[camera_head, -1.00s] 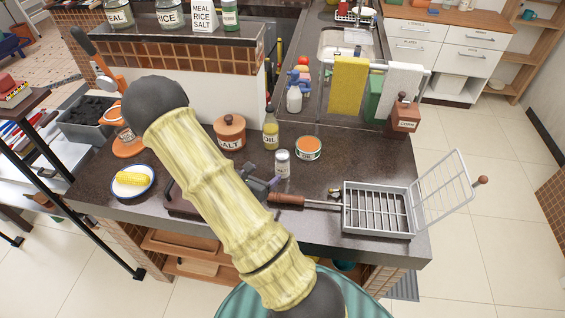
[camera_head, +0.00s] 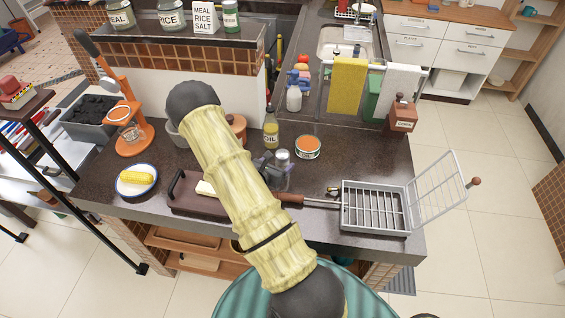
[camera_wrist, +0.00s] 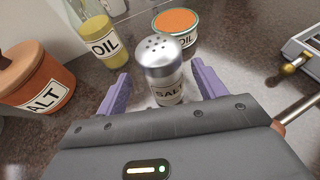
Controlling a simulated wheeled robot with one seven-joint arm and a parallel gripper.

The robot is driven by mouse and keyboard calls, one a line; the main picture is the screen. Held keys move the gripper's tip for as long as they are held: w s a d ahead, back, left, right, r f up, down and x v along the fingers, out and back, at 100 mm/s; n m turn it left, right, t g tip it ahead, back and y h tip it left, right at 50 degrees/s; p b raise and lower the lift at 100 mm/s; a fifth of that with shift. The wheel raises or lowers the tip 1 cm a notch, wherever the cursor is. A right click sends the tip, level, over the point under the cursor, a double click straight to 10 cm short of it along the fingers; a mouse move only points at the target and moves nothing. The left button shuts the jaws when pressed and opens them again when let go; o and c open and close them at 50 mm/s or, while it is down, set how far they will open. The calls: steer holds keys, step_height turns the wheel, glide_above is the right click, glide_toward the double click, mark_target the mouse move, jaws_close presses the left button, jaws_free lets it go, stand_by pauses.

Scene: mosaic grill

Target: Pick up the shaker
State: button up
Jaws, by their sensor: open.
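The shaker (camera_wrist: 160,68) has a silver perforated top and a clear body with a label reading SALT. It stands upright on the dark counter. In the wrist view my gripper (camera_wrist: 160,95) is open, with one purple finger on each side of the shaker and visible gaps between. In the head view the shaker (camera_head: 283,157) shows its silver top beside my gripper (camera_head: 278,178), which is partly hidden by my arm.
An oil bottle (camera_wrist: 92,30) and an orange-topped tin (camera_wrist: 176,24) stand just behind the shaker. A terracotta salt pot (camera_wrist: 35,78) is at left. A grill basket (camera_head: 376,208) lies at right, its handle running toward my gripper. A corn plate (camera_head: 136,193) sits at left.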

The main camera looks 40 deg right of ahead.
mark_target(285, 149)
steer(key=shift+p+x, duration=1.05)
steer(key=shift+x, duration=1.3)
steer(key=shift+s, duration=0.15)
steer(key=c, duration=1.1)
steer(key=shift+r, duration=0.1)
step_height(285, 149, up, 10)
steer(key=b, duration=0.3)
steer(key=shift+c, duration=0.2)
